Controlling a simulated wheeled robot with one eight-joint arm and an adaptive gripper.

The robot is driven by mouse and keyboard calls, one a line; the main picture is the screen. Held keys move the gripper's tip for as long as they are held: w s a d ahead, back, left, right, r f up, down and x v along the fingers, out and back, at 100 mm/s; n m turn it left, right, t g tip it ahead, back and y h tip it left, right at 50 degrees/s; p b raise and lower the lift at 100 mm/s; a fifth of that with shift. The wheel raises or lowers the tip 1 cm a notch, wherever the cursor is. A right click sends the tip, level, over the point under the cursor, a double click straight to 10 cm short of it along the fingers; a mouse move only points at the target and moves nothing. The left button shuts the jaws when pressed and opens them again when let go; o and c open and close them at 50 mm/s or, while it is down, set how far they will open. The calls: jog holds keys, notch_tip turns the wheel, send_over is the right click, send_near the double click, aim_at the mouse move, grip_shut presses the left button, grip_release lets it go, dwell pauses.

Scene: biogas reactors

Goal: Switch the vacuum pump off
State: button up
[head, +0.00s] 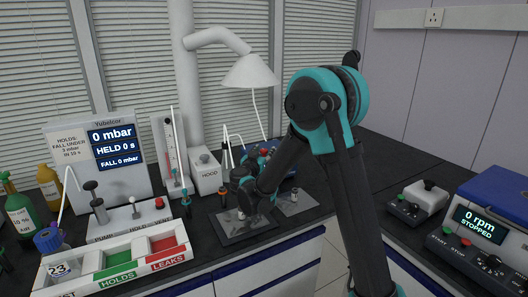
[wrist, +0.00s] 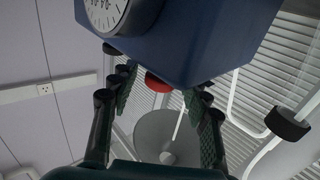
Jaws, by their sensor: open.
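In the head view the white vacuum pump unit (head: 125,217) sits on the dark bench at the left, with a "PUMP" label on its front. A small light-tipped lever (head: 134,208) and a red knob (head: 159,203) stand on its top. Its display (head: 113,147) reads 0 mbar, HELD 0 s, FALL 0 mbar. My gripper (wrist: 160,86) is open in the wrist view, with a red round part (wrist: 157,82) of a blue box showing between its fingers; contact cannot be told.
Green (head: 117,272) and red (head: 168,254) trays lie in front of the pump unit. Bottles (head: 20,213) stand at the left. A white hood (head: 250,72) hangs above. A blue machine (head: 490,222) showing 0 rpm STOPPED stands at the right. A blue box with a dial (wrist: 105,14) fills the wrist view's top.

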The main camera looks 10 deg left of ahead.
jog(key=v, duration=0.7)
jog(key=shift+s+r, duration=0.1)
jog(key=s+d+r+n+y, duration=0.2)
jog(key=d+r+n+y, duration=0.35)
jog(key=r+y, duration=0.35)
jog(key=s+d+f+g, duration=0.2)
jog(key=s+d+f, duration=0.1)
jog(key=s+f, duration=0.1)
jog(key=s+d+f+g, duration=0.3)
jog(key=s+d+f, duration=0.1)
jog(key=f, duration=0.3)
jog(key=s+d+f+n+g, duration=0.1)
jog(key=s+d+f+g, duration=0.1)
jog(key=s+d+f, duration=0.2)
jog(key=shift+s+d+f+g, duration=0.2)
jog(key=shift+s+f+g, duration=0.25)
jog(key=shift+f, duration=0.25)
jog(key=s+d+f+m+g+h, duration=0.4)
jog(key=s+d+f, duration=0.6)
jog(key=s+d, duration=0.3)
jog(key=shift+s+d+g+h, duration=0.35)
jog(key=shift+s+g+h, duration=0.35)
jog(key=shift+s, duration=0.55)
